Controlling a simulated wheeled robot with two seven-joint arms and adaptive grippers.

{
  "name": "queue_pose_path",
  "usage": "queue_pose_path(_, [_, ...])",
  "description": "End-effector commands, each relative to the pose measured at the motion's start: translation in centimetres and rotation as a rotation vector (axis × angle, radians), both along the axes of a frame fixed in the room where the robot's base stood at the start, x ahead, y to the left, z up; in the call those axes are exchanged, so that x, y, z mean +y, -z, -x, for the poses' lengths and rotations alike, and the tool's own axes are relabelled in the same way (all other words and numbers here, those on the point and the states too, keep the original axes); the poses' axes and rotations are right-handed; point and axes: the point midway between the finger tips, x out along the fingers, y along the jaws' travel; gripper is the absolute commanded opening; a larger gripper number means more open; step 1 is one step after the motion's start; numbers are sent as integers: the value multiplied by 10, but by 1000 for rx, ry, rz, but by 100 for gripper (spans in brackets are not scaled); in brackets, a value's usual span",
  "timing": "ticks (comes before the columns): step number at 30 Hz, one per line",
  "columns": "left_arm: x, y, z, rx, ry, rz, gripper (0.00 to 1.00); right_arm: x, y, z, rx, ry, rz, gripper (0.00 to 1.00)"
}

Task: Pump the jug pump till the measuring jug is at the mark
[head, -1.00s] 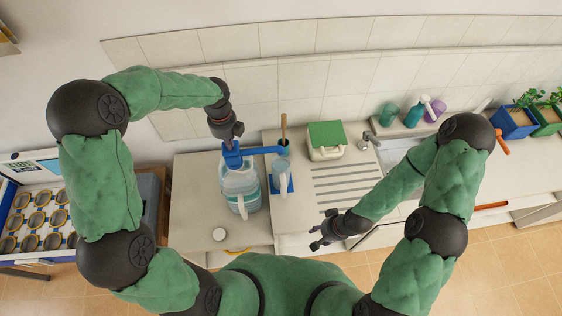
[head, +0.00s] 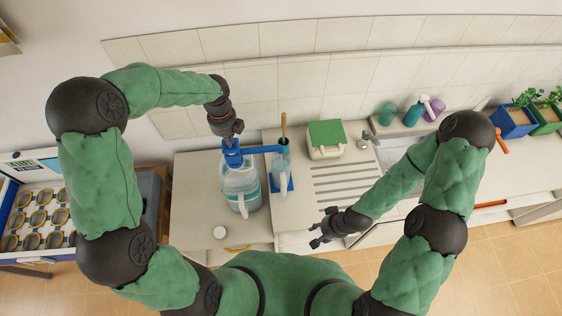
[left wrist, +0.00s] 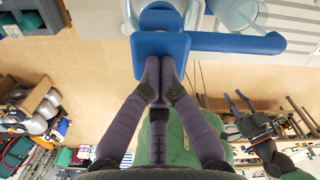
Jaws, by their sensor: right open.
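The large clear water jug (head: 238,184) stands on the counter left of the sink, with the blue jug pump (head: 232,157) on top. The pump's spout (head: 265,149) reaches right over the measuring jug (head: 281,171), a clear vessel on a blue base (head: 291,184). Its water level and mark are too small to read. My left gripper (head: 231,142) is upright above the pump head. In the left wrist view its fingertips (left wrist: 162,82) are together against the blue pump head (left wrist: 160,45). My right gripper (head: 316,227) is open and empty over the counter's front edge.
A wooden handle (head: 284,125) stands behind the measuring jug. A green-lidded box (head: 325,139) is right of it, beside the ribbed drainer (head: 345,180). A small white lid (head: 220,232) lies at the counter's front left. Bottles (head: 413,113) stand behind the sink.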

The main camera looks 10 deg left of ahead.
Motion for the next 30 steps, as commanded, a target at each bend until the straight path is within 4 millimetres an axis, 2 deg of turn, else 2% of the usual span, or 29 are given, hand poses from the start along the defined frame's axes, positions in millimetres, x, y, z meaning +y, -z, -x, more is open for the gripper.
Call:
queue_pose_path(1, [0, 4, 0, 1, 0, 0, 0, 0, 3, 0, 0, 0, 0, 44])
queue_pose_path(10, [0, 2, 0, 1, 0, 0, 0, 0, 1, 0, 0, 0, 0, 44])
queue_pose_path(19, [0, -11, 0, 1, 1, 0, 0, 0, -11, 0, 0, 0, 0, 44])
queue_pose_path(30, [0, -11, 0, 1, 0, 0, 0, 0, -10, 0, 0, 0, 0, 44])
